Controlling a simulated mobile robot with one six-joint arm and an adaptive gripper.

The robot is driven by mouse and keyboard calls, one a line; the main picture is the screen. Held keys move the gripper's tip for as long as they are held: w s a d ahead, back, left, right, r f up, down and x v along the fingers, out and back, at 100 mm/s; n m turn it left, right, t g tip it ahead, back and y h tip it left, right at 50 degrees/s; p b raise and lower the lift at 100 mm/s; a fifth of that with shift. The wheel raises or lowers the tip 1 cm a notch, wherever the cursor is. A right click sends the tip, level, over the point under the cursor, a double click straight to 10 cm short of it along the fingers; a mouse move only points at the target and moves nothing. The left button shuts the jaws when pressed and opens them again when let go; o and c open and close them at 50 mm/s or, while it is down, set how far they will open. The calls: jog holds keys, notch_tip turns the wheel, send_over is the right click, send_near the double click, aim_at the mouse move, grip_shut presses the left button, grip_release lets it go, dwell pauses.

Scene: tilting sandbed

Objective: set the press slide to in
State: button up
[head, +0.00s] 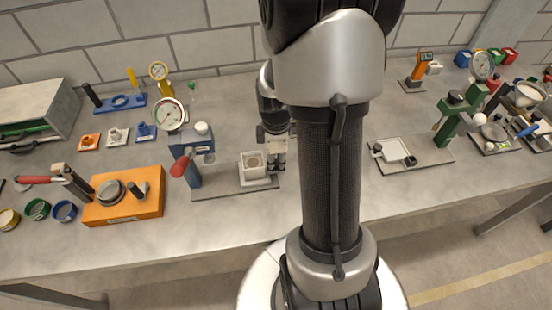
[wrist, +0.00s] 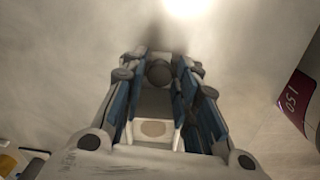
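The press (head: 200,160), with a blue-grey body, a red lever handle (head: 181,165) and a flat dark base, stands left of my arm. A pale square block (head: 252,163) with a round tan recess sits on its base. My gripper (head: 277,158) points down beside the block's right side. In the wrist view my gripper (wrist: 158,75) has its two fingers apart, with a dark round part (wrist: 159,73) and a pale piece with a tan oval (wrist: 152,128) between them. Whether the fingers touch these parts cannot be told. The slide's position is unclear.
A dial gauge (head: 170,115) stands behind the press. An orange block (head: 125,195) with a round metal part lies to the left. A green stand (head: 460,115) and a white tray fixture (head: 394,150) are to the right. Bare bench top lies in front of the press.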

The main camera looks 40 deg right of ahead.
grip_shut()
dwell(0.3)
jog(key=w+a, duration=0.1)
jog(key=a, duration=0.1)
jog(key=w+a, duration=0.1)
jog(key=a, duration=0.1)
jog(key=w+a, duration=0.2)
jog(key=shift+a+p, duration=0.25)
jog(key=shift+p, duration=0.1)
jog(key=shift+o, duration=2.3)
grip_release()
notch_tip(320, 180, up, 12)
jog(key=shift+s+a, duration=0.15)
jog(key=shift+s, duration=0.05)
